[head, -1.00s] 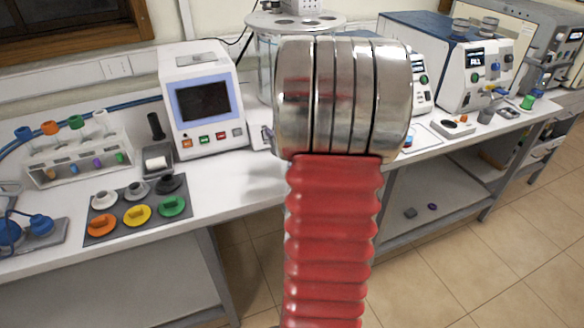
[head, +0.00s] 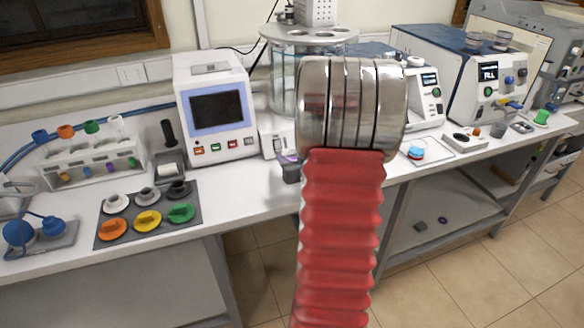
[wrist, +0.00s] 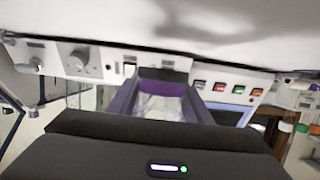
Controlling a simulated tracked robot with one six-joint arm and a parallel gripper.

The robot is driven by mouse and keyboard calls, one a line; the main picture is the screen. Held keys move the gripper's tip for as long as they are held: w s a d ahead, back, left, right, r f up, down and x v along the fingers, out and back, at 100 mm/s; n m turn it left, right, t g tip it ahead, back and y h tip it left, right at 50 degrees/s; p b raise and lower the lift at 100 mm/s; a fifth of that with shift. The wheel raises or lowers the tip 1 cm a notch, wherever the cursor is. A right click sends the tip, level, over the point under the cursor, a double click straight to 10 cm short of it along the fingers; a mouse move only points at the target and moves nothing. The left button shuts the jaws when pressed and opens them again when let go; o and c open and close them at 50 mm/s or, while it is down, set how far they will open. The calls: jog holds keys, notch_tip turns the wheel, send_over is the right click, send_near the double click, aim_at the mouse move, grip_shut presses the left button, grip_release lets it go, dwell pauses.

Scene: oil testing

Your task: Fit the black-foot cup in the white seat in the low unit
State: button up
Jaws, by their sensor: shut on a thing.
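My gripper (wrist: 160,88) has purple fingers and a dark body. It is shut on a pale, clear cup (wrist: 163,106) with a dark foot at the upper end in the wrist view, where the bench appears upside down. In the head view part of my gripper (head: 290,160) shows just left of my red-sleeved arm, above the bench's front edge; the cup there is mostly hidden. A low white unit (head: 272,138) stands behind it, partly covered by my arm. A white front with a knob (wrist: 88,62) shows in the wrist view. I cannot make out the white seat.
A white screen device (head: 217,110) stands left of my gripper. A mat of coloured pieces (head: 170,226) and a tube rack (head: 92,172) lie further left. A glass bath (head: 283,85) stands behind. More instruments (head: 490,85) line the right. Bare bench (head: 240,195) lies at front left.

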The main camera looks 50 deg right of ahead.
jog(key=shift+f, duration=2)
jog(key=o, duration=1.4)
jog(key=shift+f, duration=0.1)
jog(key=shift+o, duration=0.2)
jog(key=shift+s+a+r, duration=0.15)
jog(key=shift+s+r, duration=0.1)
jog(key=v, duration=1.1)
jog(key=shift+s+a, duration=0.1)
jog(key=shift+s, duration=0.05)
